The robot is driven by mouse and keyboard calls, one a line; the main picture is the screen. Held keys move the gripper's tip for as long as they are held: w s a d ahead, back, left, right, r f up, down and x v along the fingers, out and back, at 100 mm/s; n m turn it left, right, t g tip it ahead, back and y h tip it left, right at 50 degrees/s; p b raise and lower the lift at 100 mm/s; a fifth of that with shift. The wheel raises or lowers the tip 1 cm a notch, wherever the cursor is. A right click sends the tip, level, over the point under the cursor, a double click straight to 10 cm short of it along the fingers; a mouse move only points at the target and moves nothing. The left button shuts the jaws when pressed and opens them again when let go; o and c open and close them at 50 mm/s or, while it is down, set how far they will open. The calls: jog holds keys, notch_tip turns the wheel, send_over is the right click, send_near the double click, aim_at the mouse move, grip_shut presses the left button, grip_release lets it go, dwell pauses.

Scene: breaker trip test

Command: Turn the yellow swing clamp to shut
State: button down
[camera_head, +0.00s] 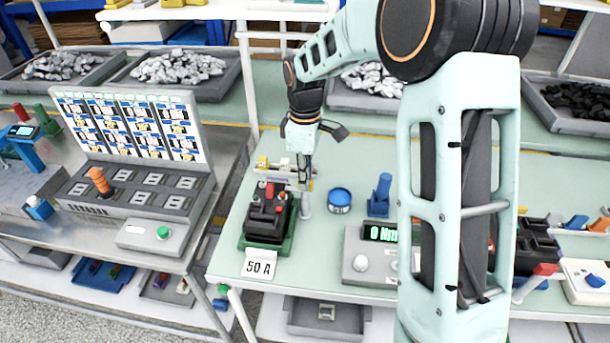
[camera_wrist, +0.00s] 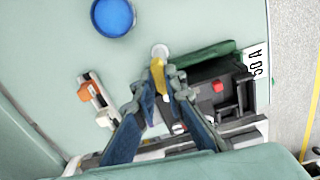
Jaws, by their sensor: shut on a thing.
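The yellow swing clamp (camera_wrist: 158,75) is a narrow yellow arm beside a pale round post (camera_wrist: 160,51) in the wrist view. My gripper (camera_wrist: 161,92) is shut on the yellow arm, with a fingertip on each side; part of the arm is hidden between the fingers. The clamp stands beside a black breaker (camera_wrist: 212,90) with a red button, seated on a green base (camera_wrist: 205,56). In the head view my gripper (camera_head: 304,183) points down just right of the breaker (camera_head: 268,212). The clamp is mostly hidden there.
A "50 A" card (camera_head: 260,266) stands in front of the breaker. A blue round container (camera_head: 340,200), a blue stand (camera_head: 380,195) and a grey box with a display (camera_head: 370,255) stand to the right. A small orange-and-white part (camera_wrist: 93,94) lies near my gripper.

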jog(key=shift+n, duration=0.6)
jog(key=c, duration=2)
grip_release()
jog(key=shift+r, duration=0.15)
notch_tip(320, 180, up, 12)
jog(key=shift+f, duration=0.1)
